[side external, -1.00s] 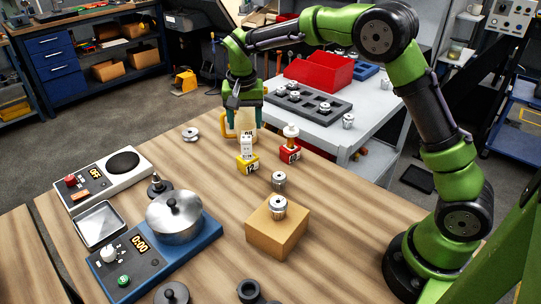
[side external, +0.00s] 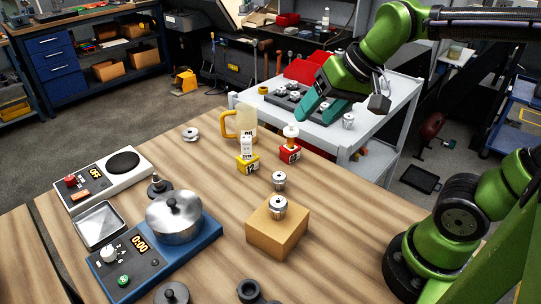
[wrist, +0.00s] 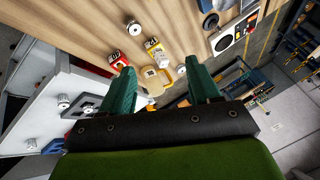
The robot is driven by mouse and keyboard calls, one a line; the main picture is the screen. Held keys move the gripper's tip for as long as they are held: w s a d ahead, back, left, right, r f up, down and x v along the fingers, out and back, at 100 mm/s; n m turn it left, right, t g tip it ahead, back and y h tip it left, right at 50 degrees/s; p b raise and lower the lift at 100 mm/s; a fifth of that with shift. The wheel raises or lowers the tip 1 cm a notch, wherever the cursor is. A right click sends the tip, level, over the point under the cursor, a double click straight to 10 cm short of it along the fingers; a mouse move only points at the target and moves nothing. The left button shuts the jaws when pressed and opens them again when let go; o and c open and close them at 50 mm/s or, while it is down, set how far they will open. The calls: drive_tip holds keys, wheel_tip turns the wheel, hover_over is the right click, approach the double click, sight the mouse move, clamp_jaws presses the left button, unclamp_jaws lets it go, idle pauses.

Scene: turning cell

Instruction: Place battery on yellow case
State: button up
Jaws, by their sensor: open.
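The yellow case (side external: 248,164) stands on the wooden table, marked with dark characters. In the wrist view the yellow case (wrist: 153,44) and the white piece (wrist: 161,60) show beyond my fingers, near the middle. My gripper (side external: 314,114) is open and empty, above the grey cart side, right of and apart from the yellow case. In the wrist view its teal fingers (wrist: 160,74) are spread wide with nothing held between them.
A red case (side external: 290,154) with a white-topped piece stands right of the yellow case. A mug with a yellow handle (side external: 228,125) stands behind. A cardboard box (side external: 277,236) bears a metal part; a pot (side external: 174,215) sits on the blue cooker.

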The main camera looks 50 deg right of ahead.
drive_tip(key=shift+n+t, duration=0.5)
drive_tip(key=shift+t, duration=0.1)
drive_tip(key=s, duration=0.1)
drive_tip(key=s+f, duration=0.1)
drive_tip(key=s, duration=0.1)
drive_tip(key=s+f, duration=0.1)
drive_tip(key=s, duration=0.1)
drive_tip(key=shift+a+f, duration=0.15)
drive_tip(key=shift+a, duration=0.05)
idle(0.5)
